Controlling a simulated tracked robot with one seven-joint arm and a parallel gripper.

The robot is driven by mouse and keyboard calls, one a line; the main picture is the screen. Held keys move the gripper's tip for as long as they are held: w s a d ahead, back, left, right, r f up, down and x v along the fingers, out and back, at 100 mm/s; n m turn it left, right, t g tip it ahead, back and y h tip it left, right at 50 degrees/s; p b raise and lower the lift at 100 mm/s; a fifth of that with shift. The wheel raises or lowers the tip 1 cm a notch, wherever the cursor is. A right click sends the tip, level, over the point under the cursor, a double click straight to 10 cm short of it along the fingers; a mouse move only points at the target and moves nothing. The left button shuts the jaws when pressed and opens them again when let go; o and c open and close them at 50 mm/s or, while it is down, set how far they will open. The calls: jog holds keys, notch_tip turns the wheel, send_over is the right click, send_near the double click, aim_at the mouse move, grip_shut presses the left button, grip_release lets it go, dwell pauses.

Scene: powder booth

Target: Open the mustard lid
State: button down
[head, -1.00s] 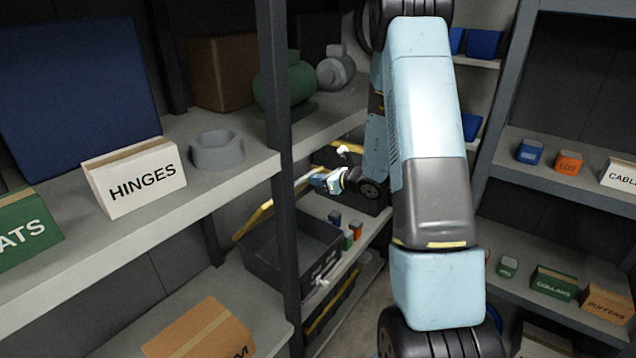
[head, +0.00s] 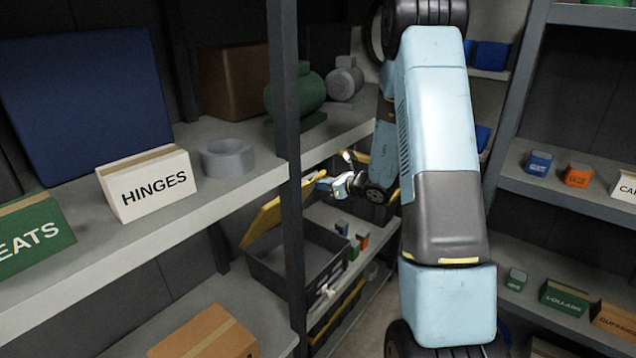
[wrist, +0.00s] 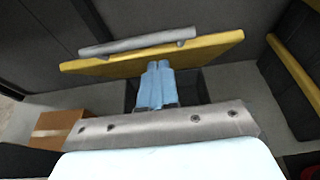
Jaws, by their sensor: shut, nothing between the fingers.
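The mustard lid (head: 277,213) stands raised and tilted up at the back of a dark grey box (head: 282,268), whose open inside shows. A post hides part of both. In the wrist view the lid (wrist: 215,50) crosses the top, with a grey bar handle (wrist: 135,40) along its far side. My gripper (head: 320,185) is by the lid's upper right end in the head view. In the wrist view my gripper (wrist: 158,64) is shut and empty, its blue fingertips overlapping the lid's lower edge; I cannot tell if they touch. The box interior (wrist: 200,85) lies behind the fingers.
A dark upright post (head: 285,130) stands in front of the box. Small coloured blocks (head: 354,248) sit right of it. Another dark box with a yellow lid (wrist: 295,75) is at right in the wrist view. A cardboard box (wrist: 60,128) lies left.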

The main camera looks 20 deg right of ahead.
jog(key=v, duration=1)
jog(key=c, duration=1.8)
grip_release()
jog(key=shift+s+d+r, duration=0.1)
jog(key=shift+s+r, duration=0.05)
jog(key=shift+r, duration=0.05)
jog(key=shift+o, duration=0.6)
jog(key=shift+d, duration=0.1)
jog(key=shift+o, duration=1.4)
jog(key=shift+w+f+n+y, duration=0.15)
jog(key=shift+w+n+y, duration=0.05)
jog(key=shift+n, duration=0.4)
jog(key=shift+w+f+n+y, duration=0.15)
jog(key=shift+n+y, duration=0.05)
jog(key=shift+n, duration=0.4)
jog(key=w+f+n+g+y, duration=0.15)
jog(key=n+y, duration=0.25)
jog(key=n, duration=0.6)
jog(key=w+f+n+y, duration=0.3)
jog(key=n, duration=0.8)
jog(key=x, duration=1.3)
jog(key=shift+a+r, duration=0.35)
jog(key=shift+c, duration=0.2)
jog(key=shift+s, duration=0.1)
grip_shut()
